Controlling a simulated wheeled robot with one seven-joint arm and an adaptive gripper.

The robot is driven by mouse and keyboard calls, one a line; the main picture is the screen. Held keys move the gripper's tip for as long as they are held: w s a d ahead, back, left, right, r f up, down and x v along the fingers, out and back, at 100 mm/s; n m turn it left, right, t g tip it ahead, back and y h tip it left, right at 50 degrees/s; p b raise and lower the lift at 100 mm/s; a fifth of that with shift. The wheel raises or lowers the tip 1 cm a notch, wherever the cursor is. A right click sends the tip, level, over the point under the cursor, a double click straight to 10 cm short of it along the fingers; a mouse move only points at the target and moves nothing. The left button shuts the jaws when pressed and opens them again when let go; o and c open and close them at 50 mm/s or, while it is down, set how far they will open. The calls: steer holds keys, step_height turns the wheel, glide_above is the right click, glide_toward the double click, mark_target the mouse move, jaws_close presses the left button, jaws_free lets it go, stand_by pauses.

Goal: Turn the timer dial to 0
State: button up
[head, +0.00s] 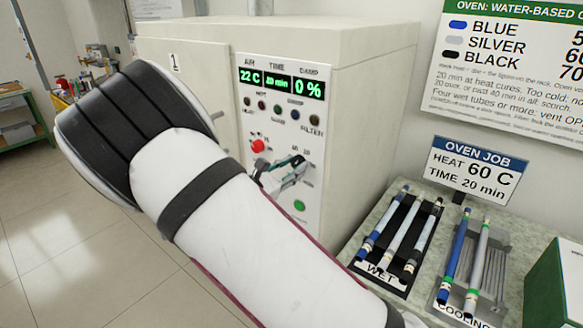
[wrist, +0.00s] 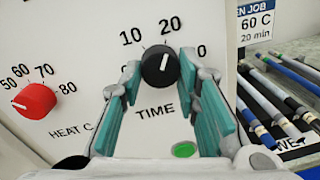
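The timer dial (wrist: 160,66) is a black knob with a white pointer line, above the word TIME in the wrist view. Its pointer points up and slightly right, toward the 20 mark. The oven display (head: 279,83) reads 22 C, 20 min and 0 %. My gripper (wrist: 160,72) is open, with teal-padded fingers to the left and right of the dial. Small gaps appear beside the dial; I cannot tell whether either finger touches it.
The red heat dial (wrist: 35,101) is left of my gripper, and a green button (wrist: 184,150) is below. The oven door (head: 195,80) is shut. Right of the oven, a counter holds a WET rack (head: 378,272) and a COOLING rack (head: 456,309) with rods.

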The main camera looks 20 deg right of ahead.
steer(key=shift+n, duration=0.4)
steer(key=n+p, duration=0.1)
steer(key=n, duration=0.4)
steer(key=shift+s+n, duration=0.15)
steer(key=shift+n, duration=0.15)
steer(key=n+p, duration=0.1)
steer(key=n, duration=0.8)
steer(key=n+t, duration=0.1)
steer(key=n, duration=0.8)
steer(key=shift+s+d+n+t+p, duration=0.2)
steer(key=shift+n+t+p, duration=0.1)
steer(key=shift+n+p, duration=0.1)
steer(key=o, duration=1.2)
steer(key=shift+r, duration=0.1)
steer(key=shift+c, duration=0.2)
